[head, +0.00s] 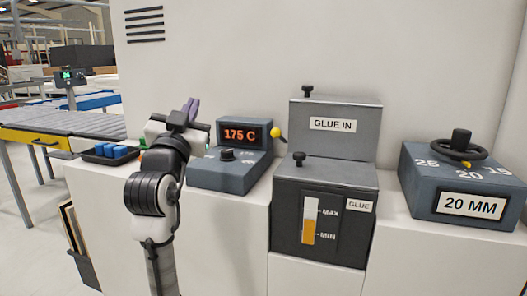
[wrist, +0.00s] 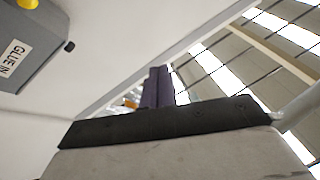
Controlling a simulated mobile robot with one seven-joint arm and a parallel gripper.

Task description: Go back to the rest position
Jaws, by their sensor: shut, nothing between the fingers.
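My gripper (head: 189,110) is raised at the left of the machine top in the head view, its purple fingers pointing up and close together. It is shut and empty. In the wrist view the fingers (wrist: 158,88) stand side by side above the dark gripper body, with the ceiling behind them. My arm reaches up from the bottom of the head view. The gripper is apart from everything around it.
A heater box (head: 231,156) reading 175 C stands just right of my arm. Right of it are the GLUE IN box (head: 334,146) and the 20 MM handwheel unit (head: 425,190). A black tray (head: 91,158) of blue blocks lies left. A roller conveyor (head: 60,128) runs behind.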

